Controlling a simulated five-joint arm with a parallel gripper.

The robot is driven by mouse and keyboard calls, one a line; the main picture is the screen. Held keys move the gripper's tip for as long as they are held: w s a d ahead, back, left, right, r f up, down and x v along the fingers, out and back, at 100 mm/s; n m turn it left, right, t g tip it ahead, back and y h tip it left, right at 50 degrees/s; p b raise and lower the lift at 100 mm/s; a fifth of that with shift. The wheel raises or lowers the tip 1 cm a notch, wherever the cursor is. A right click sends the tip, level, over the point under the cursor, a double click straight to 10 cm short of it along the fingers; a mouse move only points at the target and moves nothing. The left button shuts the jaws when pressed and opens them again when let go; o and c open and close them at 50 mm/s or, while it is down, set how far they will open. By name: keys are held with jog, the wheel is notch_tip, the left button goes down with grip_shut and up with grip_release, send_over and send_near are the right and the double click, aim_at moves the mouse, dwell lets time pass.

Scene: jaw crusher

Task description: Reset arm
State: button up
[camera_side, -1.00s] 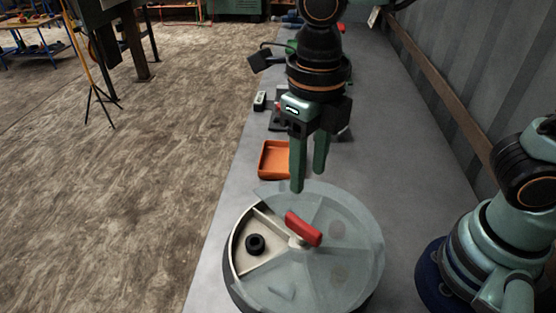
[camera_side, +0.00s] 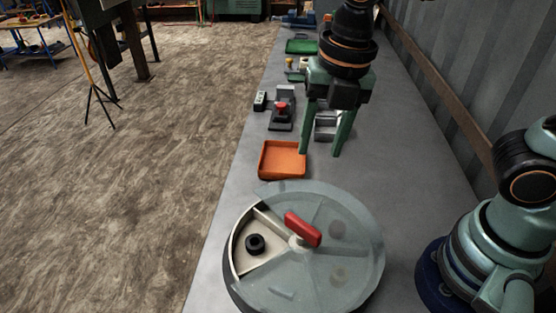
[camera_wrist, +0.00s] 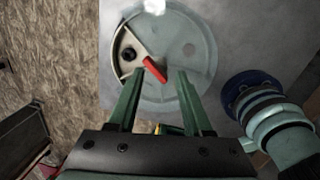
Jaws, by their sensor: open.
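My gripper (camera_side: 319,153) is open, with nothing between its two green fingers. In the side view it hangs above the bench, beyond the round container and right of the orange tray. In the wrist view my gripper (camera_wrist: 156,78) points toward the round container (camera_wrist: 204,91). The round container (camera_side: 345,249) has a clear lid and a red handle (camera_side: 303,229). One sector is uncovered and holds a black ring-shaped part (camera_side: 254,243). Other small parts show dimly under the lid.
The orange tray (camera_side: 283,159) is empty on the bench (camera_side: 408,173). Behind it stand a control box with a red button (camera_side: 282,111), a grey metal piece (camera_side: 326,124) partly behind my gripper, and a green tray (camera_side: 301,46). The corrugated wall (camera_side: 462,55) bounds the right side.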

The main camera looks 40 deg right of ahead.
jog(key=d+r+m+t, duration=0.1)
jog(key=d+m, duration=0.6)
jog(key=m, duration=0.7)
jog(key=w+d+r+m+t, duration=0.1)
jog(key=d+m+t, duration=0.2)
jog(key=d+m, duration=0.4)
jog(key=m, duration=0.7)
jog(key=shift+w+d+r+h, duration=0.2)
jog(key=shift+w+d+h, duration=0.05)
jog(key=shift+w+h, duration=0.05)
